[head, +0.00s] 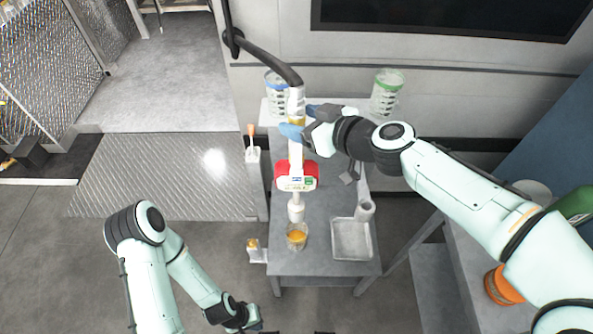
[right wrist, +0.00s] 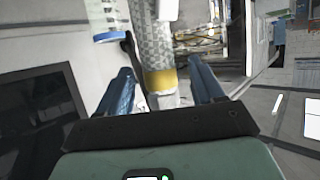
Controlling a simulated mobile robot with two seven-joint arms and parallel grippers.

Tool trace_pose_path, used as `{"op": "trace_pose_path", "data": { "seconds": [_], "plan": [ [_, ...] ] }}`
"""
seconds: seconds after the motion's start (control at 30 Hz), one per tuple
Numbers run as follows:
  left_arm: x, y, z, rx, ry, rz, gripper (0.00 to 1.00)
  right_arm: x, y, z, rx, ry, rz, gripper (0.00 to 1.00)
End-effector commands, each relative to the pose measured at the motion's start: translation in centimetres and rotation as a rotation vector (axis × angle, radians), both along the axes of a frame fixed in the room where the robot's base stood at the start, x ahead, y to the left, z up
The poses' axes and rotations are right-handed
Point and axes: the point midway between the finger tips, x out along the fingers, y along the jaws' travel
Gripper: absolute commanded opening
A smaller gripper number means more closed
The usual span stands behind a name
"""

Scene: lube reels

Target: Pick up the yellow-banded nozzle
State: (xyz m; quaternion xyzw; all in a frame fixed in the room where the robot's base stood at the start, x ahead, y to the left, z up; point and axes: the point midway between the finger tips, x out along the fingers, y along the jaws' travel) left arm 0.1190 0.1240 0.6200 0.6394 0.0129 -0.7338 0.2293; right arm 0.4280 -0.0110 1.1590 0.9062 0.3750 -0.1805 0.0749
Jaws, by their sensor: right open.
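The yellow-banded nozzle (head: 296,104) is a pale upright piece below a dark hose at the top centre of the head view. My right gripper (head: 301,121) reaches it from the right, with blue fingertips beside the nozzle's yellow band. In the right wrist view, the nozzle's grey patterned body and yellow band (right wrist: 160,79) stand between the two spread blue fingers (right wrist: 162,88). The fingers are apart from it. My left gripper (head: 244,320) is low at the bottom edge of the head view, and its fingers are too unclear to read.
A grey bench (head: 325,205) stands below, with a red-bodied meter (head: 297,177), a cup of amber liquid (head: 297,236) and a metal tray (head: 352,238). Clear jars with blue (head: 275,92) and green (head: 388,95) rims stand behind. The floor at left is open.

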Motion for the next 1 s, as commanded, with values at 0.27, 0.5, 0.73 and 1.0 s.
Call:
{"op": "trace_pose_path", "data": {
  "seconds": [0.27,0.5,0.73,1.0],
  "plan": [
    [-0.01,-0.01,-0.02,0.0,0.0,0.0,0.0,0.3,0.25,-0.11,0.0,-0.001,-0.001,0.67],
    [-0.01,-0.01,-0.02,0.0,0.0,0.0,0.0,0.28,0.25,-0.11,0.001,0.0,-0.001,0.0],
    [-0.01,0.0,-0.02,0.0,0.0,0.0,0.0,0.28,0.25,-0.11,0.001,0.001,0.0,0.0],
    [-0.01,0.0,-0.02,0.0,0.0,0.0,0.0,0.26,0.26,-0.12,0.001,0.001,0.0,0.0]
  ]
}}
